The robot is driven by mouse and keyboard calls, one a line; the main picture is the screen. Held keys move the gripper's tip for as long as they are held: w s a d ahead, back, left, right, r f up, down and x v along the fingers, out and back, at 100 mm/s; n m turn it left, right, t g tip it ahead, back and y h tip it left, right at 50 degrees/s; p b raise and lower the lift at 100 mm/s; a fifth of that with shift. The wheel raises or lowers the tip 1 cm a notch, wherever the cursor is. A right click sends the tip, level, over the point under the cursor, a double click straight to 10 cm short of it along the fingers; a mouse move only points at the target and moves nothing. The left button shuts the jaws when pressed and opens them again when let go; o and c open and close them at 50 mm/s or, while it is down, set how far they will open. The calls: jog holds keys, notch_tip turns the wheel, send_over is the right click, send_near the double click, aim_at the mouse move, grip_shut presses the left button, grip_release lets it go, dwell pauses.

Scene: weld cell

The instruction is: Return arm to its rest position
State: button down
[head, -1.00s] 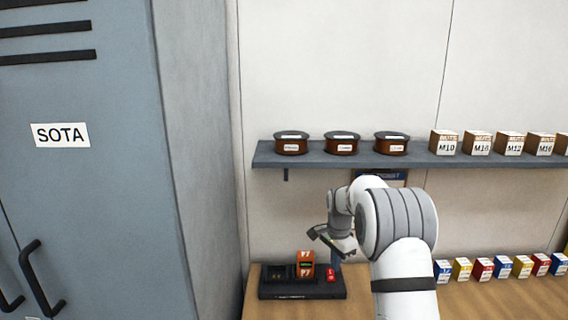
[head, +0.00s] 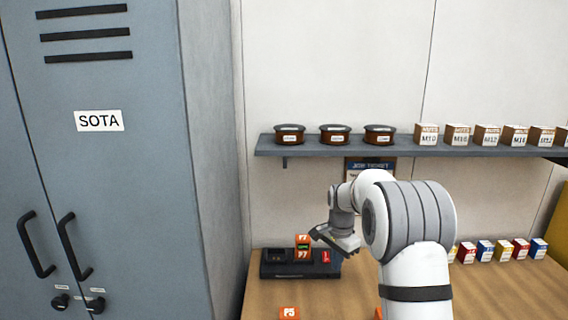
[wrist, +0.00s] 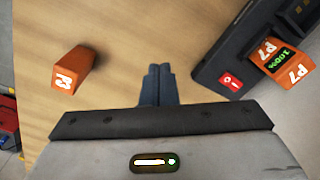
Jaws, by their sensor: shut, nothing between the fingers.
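My arm reaches over the wooden workbench in the head view, bent, with my gripper (head: 337,240) pointing down close to the right end of a black charger. In the wrist view my gripper (wrist: 158,72) has its two dark fingers together with nothing between them, above bare bench wood. The black charger (wrist: 209,72) lies to the right of the fingers, apart from them. It holds an orange battery marked P7 (wrist: 285,68) with a green 100% display; the battery also stands in the charger in the head view (head: 303,240).
An orange battery (wrist: 68,72) stands on the bench left of the fingers. Another marked P5 (head: 290,313) is at the bottom of the head view. A shelf (head: 300,150) with spools and boxes crosses the wall. A grey SOTA cabinet (head: 110,180) stands left. Coloured boxes (head: 503,251) line the bench's back.

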jog(key=s+r+n+t, duration=0.1)
jog(key=s+r+n, duration=0.2)
jog(key=s+r, duration=0.45)
jog(key=s+r+n+t, duration=0.1)
jog(key=s+r+n, duration=0.25)
jog(key=s, duration=0.75)
jog(key=s+f+n+t+b, duration=0.1)
jog(key=s+n, duration=0.3)
jog(key=s, duration=1.3)
jog(key=shift+s+f, duration=0.3)
jog(key=shift+f, duration=0.15)
